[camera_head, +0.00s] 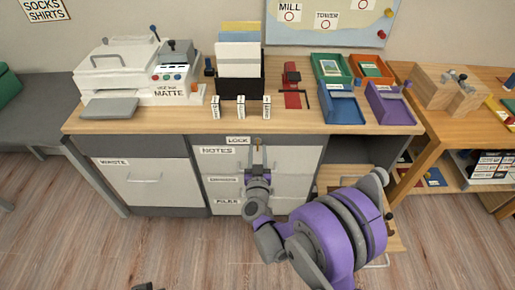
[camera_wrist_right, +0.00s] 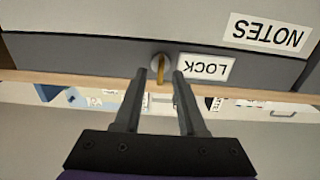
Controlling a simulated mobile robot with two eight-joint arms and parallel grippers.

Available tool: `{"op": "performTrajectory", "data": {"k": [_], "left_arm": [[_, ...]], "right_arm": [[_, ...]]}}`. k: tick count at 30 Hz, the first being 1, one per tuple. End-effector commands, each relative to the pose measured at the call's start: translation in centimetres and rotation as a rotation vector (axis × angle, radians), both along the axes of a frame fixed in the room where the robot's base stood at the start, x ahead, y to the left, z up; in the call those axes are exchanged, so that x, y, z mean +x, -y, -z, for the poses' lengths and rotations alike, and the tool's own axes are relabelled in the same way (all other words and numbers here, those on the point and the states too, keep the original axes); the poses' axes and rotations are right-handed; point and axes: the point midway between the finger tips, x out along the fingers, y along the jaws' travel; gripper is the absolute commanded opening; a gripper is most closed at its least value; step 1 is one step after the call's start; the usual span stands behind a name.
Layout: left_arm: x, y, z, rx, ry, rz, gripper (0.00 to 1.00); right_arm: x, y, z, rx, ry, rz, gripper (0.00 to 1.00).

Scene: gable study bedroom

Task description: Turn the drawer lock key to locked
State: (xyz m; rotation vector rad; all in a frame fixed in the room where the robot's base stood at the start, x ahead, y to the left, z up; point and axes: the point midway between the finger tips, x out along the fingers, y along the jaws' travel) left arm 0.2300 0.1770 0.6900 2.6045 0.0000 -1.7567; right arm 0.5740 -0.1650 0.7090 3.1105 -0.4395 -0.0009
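The drawer lock key (camera_head: 259,140) sits in the grey strip above the top drawer, beside the LOCK label (camera_head: 237,140). In the right wrist view the brass key (camera_wrist_right: 161,72) stands out from its round lock, its flat bow running up and down the picture. My right gripper (camera_head: 258,157) is in front of the lock. In the wrist view its two fingers (camera_wrist_right: 159,74) are apart, one on each side of the key, with gaps showing. A small dark shape at the bottom edge of the head view may be part of my left gripper; its fingers cannot be made out.
The NOTES drawer (camera_head: 290,160) is below the lock, with more drawers under it. The desk top (camera_head: 190,122) overhangs the lock and holds a printer (camera_head: 130,70), blue tray (camera_head: 342,107) and purple tray (camera_head: 388,105). A WASTE drawer (camera_head: 150,185) is at left.

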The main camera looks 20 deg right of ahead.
Motion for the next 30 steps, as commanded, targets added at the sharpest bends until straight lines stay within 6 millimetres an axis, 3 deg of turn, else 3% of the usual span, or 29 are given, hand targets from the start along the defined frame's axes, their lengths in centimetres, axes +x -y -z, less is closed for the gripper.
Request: {"op": "performTrajectory", "data": {"k": [6,14,21,30], "left_arm": [[0.0,0.0,0.1,0.0,0.0,0.0,0.0],[0.0,0.0,0.1,0.0,0.0,0.0,0.0],[0.0,0.0,0.1,0.0,0.0,0.0,0.0],[0.0,0.0,0.1,0.0,0.0,0.0,0.0]], "right_arm": [[1.6,0.5,0.0,0.0,0.0,0.0,0.4],[1.7,0.5,0.0,0.0,0.0,-0.001,0.4],[1.7,0.5,0.0,0.0,0.0,-0.001,0.0],[1.6,0.5,0.0,0.001,0.0,-0.001,0.0]]}}
